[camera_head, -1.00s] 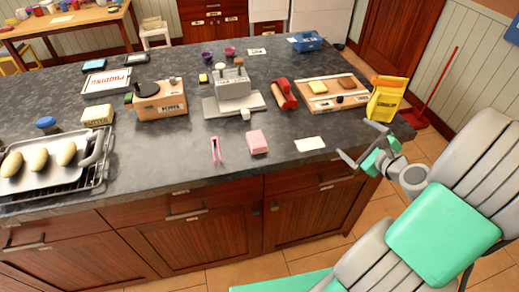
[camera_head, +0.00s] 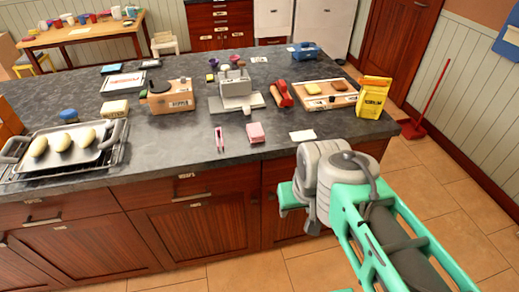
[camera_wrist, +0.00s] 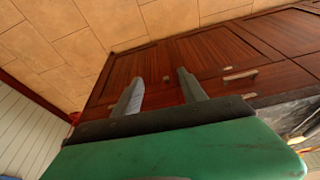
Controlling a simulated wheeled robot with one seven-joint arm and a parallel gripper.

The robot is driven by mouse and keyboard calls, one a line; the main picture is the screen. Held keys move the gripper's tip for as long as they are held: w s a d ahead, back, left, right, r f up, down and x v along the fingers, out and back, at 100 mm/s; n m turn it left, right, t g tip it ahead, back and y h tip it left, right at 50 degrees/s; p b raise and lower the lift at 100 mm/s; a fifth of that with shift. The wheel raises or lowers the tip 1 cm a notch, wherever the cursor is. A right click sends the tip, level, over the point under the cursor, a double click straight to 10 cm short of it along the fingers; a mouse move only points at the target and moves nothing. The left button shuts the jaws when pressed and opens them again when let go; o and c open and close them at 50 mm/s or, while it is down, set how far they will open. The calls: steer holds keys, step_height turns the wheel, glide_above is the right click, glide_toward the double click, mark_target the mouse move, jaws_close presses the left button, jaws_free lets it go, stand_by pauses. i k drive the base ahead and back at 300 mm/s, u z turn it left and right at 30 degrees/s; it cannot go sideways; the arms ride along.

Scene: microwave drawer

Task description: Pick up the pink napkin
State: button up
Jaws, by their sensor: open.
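The pink napkin (camera_head: 255,132) looks like a small folded pink block. It lies near the front edge of the dark stone counter (camera_head: 180,150), right of pink tongs (camera_head: 219,139). My gripper (camera_wrist: 158,90) is open and empty in the wrist view, with its two grey fingers apart in front of wooden cabinet doors (camera_wrist: 205,55). The napkin does not show in that view. In the head view my arm stands in front of the counter, right of and below the napkin, and the fingertips are hidden.
A white card (camera_head: 302,135) lies right of the napkin. Behind are a grey metal stand (camera_head: 236,88), a red roller-like object (camera_head: 280,94), a wooden board (camera_head: 325,94) and a yellow bag (camera_head: 373,97). A tray of rolls (camera_head: 62,150) sits left. Counter around the napkin is mostly clear.

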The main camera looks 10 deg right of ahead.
mark_target(255, 131)
steer(key=u, duration=0.75)
steer(key=i, duration=0.5)
steer(key=u, duration=0.7)
steer(key=i, duration=0.5)
steer(key=u, duration=0.2)
